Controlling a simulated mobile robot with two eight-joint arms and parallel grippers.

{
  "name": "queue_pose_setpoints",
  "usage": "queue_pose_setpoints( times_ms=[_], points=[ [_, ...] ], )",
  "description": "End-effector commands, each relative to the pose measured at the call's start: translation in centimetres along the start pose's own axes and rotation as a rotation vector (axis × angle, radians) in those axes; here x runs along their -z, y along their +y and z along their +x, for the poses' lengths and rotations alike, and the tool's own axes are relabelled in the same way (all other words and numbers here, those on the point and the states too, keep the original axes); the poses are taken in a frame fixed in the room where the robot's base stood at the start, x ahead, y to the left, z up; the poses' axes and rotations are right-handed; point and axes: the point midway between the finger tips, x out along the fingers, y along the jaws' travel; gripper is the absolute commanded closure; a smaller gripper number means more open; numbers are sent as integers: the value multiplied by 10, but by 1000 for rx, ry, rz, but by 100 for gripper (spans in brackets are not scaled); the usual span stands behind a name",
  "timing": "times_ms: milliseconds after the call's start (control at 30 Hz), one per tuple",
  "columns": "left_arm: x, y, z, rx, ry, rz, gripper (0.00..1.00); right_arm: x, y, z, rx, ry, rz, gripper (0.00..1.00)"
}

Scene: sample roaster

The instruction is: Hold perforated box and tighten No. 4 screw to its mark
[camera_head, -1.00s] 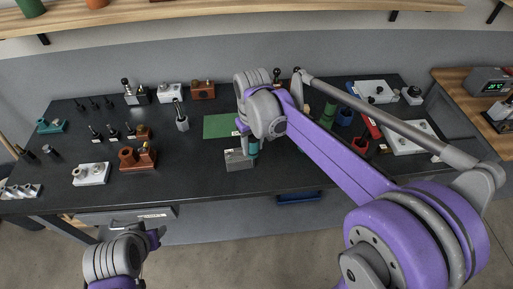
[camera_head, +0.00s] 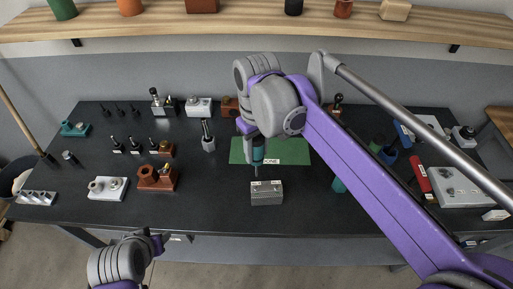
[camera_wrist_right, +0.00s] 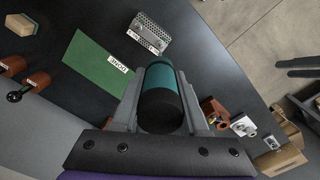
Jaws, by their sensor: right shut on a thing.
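The perforated box (camera_head: 267,198), grey with white labels on top, stands on the dark bench in front of the green mat. It also shows in the right wrist view (camera_wrist_right: 146,31). My right gripper (camera_head: 257,143) is shut on a teal and black screwdriver (camera_head: 258,157), also seen in the right wrist view (camera_wrist_right: 160,90). The screwdriver's thin shaft points down just behind the box's top edge; I cannot tell whether its tip touches anything. My left gripper (camera_head: 157,243) is low at the bench's front, away from the box; its fingers are unclear. The No. 4 screw and its mark are too small to make out.
The green mat (camera_head: 295,151) carries a "DONE" label. A brown block (camera_head: 158,179) and a white block (camera_head: 108,189) stand left; a red item (camera_head: 420,173) and a white panel (camera_head: 462,187) lie right. The bench is clear beside the box's left.

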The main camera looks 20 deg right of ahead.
Motion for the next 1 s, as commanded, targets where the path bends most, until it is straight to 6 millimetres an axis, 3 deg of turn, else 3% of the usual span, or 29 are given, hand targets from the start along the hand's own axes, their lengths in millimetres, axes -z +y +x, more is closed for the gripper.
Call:
queue_pose_setpoints(
  times_ms=[600, 933, 1000],
  points=[
    [-30, 0, 21, 0, -30, 0, 50, 0, 0, 46, 0, -1, 1, 100],
    [-30, 0, 22, 0, -30, 0, 50, 0, 0, 48, 0, 1, 1, 100],
    [-30, 0, 22, -1, -31, -2, 37, 0, 0, 48, 0, 1, 1, 100]
  ],
)
